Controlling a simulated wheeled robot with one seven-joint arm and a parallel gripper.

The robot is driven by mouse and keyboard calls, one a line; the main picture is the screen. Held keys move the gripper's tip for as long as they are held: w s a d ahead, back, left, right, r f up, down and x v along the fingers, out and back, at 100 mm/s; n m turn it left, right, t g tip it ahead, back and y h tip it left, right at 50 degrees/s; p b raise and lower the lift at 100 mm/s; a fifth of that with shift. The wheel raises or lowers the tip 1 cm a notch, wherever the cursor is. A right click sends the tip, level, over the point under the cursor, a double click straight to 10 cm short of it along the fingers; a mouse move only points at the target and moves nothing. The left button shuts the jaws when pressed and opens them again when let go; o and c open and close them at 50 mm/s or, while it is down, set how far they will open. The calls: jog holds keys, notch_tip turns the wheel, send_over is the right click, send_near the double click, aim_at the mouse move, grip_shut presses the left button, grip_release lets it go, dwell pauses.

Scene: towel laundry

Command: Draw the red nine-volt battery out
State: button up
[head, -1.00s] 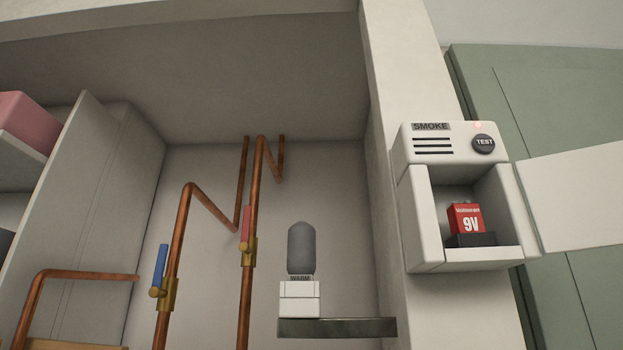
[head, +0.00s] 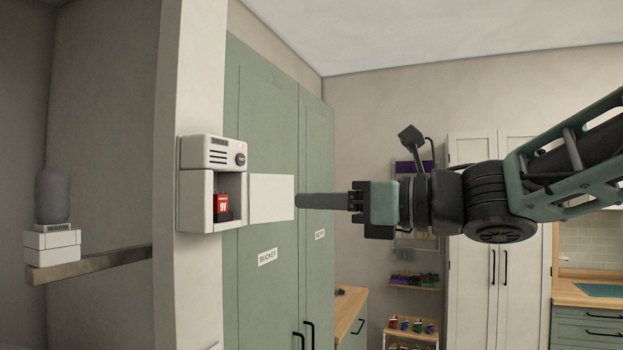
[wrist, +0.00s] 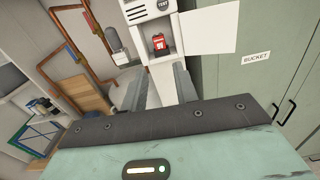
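The red nine-volt battery (head: 221,204) stands upright in the open bay of the white smoke alarm (head: 194,220) on the wall post. Its lower part sits behind a dark holder. The alarm's white door (head: 271,198) is swung open to the right. The battery also shows in the wrist view (wrist: 158,43), beyond the fingertips and roughly between them. My gripper (head: 298,201) points left, side-on in the head view, with its tips by the door's outer edge. In the wrist view its two fingers (wrist: 160,78) stand apart with nothing between them.
Tall green cabinets (head: 255,130) stand right of the alarm, one labelled BUCKET. A grey cylinder (head: 53,195) stands on a white block on a shelf (head: 100,262) to the left. Copper pipes (wrist: 72,40) run left in the wrist view. Space before the alarm looks clear.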

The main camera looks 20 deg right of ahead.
aim_at(223, 195)
jog(key=shift+n, duration=0.3)
jog(key=b+x, duration=0.4)
jog(key=x, duration=1.3)
jog(key=shift+a+r, duration=0.1)
jog(key=shift+a, duration=0.15)
jog(key=c, duration=0.6)
jog(key=shift+r, duration=0.15)
jog(key=shift+r+p, duration=0.5)
jog(key=shift+r, duration=0.5)
